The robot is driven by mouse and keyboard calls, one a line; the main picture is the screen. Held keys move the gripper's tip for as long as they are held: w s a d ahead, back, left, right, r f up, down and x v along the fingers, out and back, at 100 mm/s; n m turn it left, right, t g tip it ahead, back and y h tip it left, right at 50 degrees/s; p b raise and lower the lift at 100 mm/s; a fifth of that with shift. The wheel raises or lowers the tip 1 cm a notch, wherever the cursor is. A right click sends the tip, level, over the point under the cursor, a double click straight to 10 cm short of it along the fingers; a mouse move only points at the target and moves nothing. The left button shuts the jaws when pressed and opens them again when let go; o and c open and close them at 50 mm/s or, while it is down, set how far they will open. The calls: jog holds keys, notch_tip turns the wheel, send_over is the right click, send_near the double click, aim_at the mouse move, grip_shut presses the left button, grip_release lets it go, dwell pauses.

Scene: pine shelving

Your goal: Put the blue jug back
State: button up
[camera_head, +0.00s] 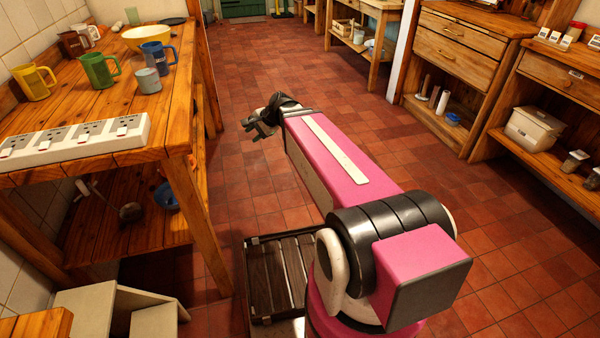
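A blue jug (157,56) with a handle on its right stands upright on the wooden table at the left, between a green mug (99,70) and the table's right edge. A small grey cup (148,80) stands just in front of it, and a yellow bowl (146,37) stands behind it. My gripper (250,129) is over the tiled floor, to the right of the table and apart from the jug. Its two dark fingers look spread, with nothing between them.
A white power strip (75,140) lies along the table's near edge, and a yellow mug (35,82) stands at the left. Wooden drawer units (455,60) and shelves line the right. The tiled floor (290,60) between is clear.

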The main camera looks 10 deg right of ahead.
jog(key=s+d+f+n+g+h, duration=0.3)
jog(key=s+d+f+n+h, duration=0.4)
jog(key=d, duration=0.7)
jog(key=s+f+n, duration=0.2)
jog(key=s+f, duration=0.2)
jog(key=s, duration=0.1)
jog(key=shift+s+d+f+n+g, duration=0.2)
jog(key=shift+s+d+n+g, duration=0.1)
jog(key=shift+s+n+g, duration=0.1)
jog(key=shift+w, duration=0.1)
